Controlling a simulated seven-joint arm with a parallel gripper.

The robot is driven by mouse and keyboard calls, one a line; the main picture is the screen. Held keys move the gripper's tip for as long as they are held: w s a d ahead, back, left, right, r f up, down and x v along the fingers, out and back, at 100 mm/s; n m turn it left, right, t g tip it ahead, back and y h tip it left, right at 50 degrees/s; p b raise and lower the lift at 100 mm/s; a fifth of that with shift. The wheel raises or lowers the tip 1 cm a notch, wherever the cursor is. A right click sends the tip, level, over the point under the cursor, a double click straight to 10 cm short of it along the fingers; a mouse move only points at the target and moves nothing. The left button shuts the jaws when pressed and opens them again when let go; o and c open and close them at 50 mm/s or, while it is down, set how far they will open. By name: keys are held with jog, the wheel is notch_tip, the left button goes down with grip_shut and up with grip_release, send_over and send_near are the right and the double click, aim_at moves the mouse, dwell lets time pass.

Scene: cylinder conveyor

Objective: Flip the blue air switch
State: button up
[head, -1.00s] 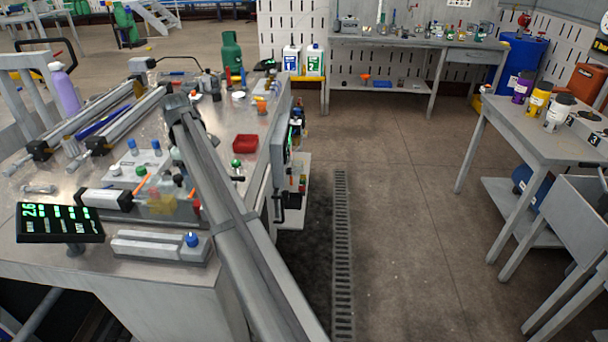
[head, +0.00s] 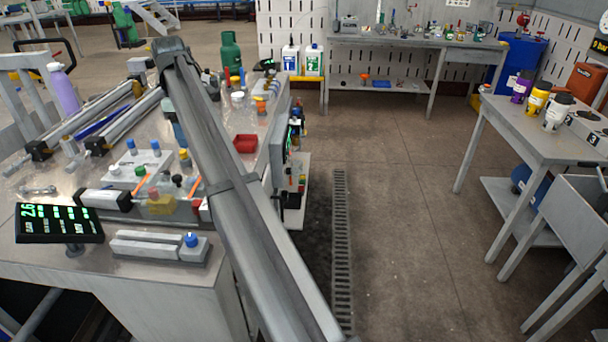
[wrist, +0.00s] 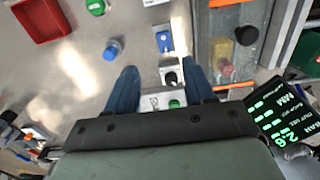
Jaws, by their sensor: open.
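A blue switch (wrist: 165,40) on a pale mount shows in the wrist view, just beyond my gripper's fingertips and between their lines. My gripper (wrist: 162,70) is open, with its two dark blue fingers apart and nothing held. A black knob (wrist: 170,78) and a green button (wrist: 174,103) lie between the fingers in the picture; I cannot tell the height gap. A separate round blue knob (wrist: 112,48) stands to the left.
A red tray (head: 246,143) sits right of my arm on the bench, also in the wrist view (wrist: 40,18). A green-lit display (head: 59,223) reading 2.6 stands at the front left.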

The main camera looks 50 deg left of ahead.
jog(key=w+d+f+m, duration=0.3)
jog(key=w+d+f, duration=0.5)
jog(key=w, duration=0.4)
jog(key=w+d+f+m, duration=0.3)
jog(key=w+d+f, duration=0.5)
jog(key=w, duration=0.5)
jog(key=shift+w+d+f, duration=0.15)
jog(key=shift+f, duration=0.2)
jog(key=shift+m, duration=0.3)
